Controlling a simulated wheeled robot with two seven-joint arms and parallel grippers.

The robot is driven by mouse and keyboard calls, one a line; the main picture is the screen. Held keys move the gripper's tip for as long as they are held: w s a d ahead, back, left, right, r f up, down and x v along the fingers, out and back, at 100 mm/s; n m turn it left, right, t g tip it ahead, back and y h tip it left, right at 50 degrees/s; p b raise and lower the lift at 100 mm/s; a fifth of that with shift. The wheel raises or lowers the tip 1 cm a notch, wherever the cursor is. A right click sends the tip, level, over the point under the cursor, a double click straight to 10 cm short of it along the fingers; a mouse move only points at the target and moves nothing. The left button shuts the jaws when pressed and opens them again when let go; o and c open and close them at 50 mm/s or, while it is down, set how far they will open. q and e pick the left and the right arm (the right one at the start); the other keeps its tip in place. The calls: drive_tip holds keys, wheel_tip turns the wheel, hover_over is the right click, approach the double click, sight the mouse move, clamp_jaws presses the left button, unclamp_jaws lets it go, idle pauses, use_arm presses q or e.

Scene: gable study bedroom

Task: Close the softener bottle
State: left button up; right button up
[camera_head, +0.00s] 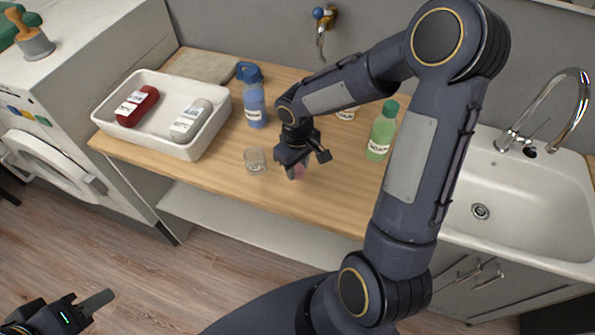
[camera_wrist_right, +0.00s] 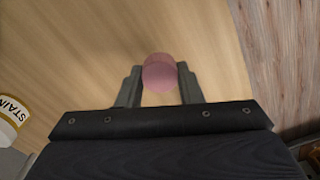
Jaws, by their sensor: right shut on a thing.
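A small rounded pink thing (camera_wrist_right: 160,74) sits between the two fingers of my right gripper (camera_wrist_right: 158,84), which is shut on it. In the head view the pink thing (camera_head: 299,172) shows just under my right gripper (camera_head: 303,160), low over the wooden counter. Whether it is a loose cap or part of something larger cannot be told. A blue bottle (camera_head: 254,104) with a blue top stands upright behind and to the left. No label reading softener is legible. My left gripper (camera_head: 88,308) is low at the bottom left, apart from the counter; its opening is unclear.
A small clear cup (camera_head: 255,161) stands left of my right gripper. A white tray (camera_head: 160,142) holds a red bottle (camera_head: 137,106) and a white bottle (camera_head: 191,119). A green bottle (camera_head: 381,132) stands right. A yellow-rimmed container labelled STAIN (camera_wrist_right: 14,108) is nearby. The sink (camera_head: 515,208) is right.

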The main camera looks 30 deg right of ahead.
drive_tip(key=s+a+r+b, duration=0.1)
drive_tip(key=a+r+b, duration=0.2)
drive_tip(key=a+r, duration=0.6)
drive_tip(key=a, duration=0.5)
drive_tip(key=shift+s+r, duration=0.15)
drive_tip(key=shift+r, duration=0.25)
